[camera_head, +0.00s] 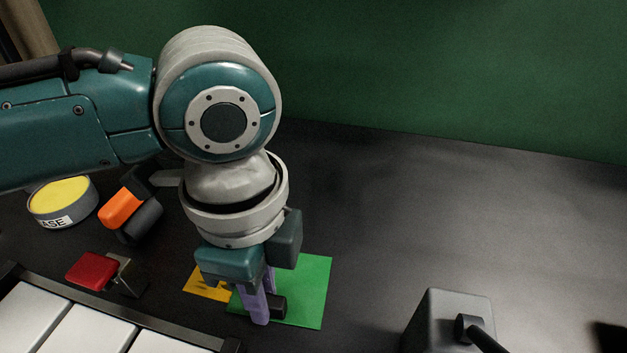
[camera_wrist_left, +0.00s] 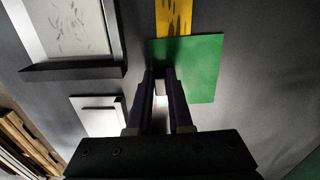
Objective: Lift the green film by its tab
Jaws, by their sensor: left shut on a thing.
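The green film (camera_head: 312,285) is a flat square on the dark surface, just right of my left gripper (camera_head: 262,316) in the head view. In the left wrist view the green film (camera_wrist_left: 200,65) spreads ahead of the fingertips. The fingers hide part of the tab and the film's edge. I cannot tell whether the film is raised off the surface. My right gripper is not in view.
A yellow strip (camera_head: 207,288) with dark marks lies beside the film. A yellow-topped tin (camera_head: 62,202), an orange-and-black object (camera_head: 122,210) and a red object (camera_head: 90,270) stand left. White panels (camera_head: 84,330) lie front left. A grey box (camera_head: 447,312) stands front right. The back right surface is clear.

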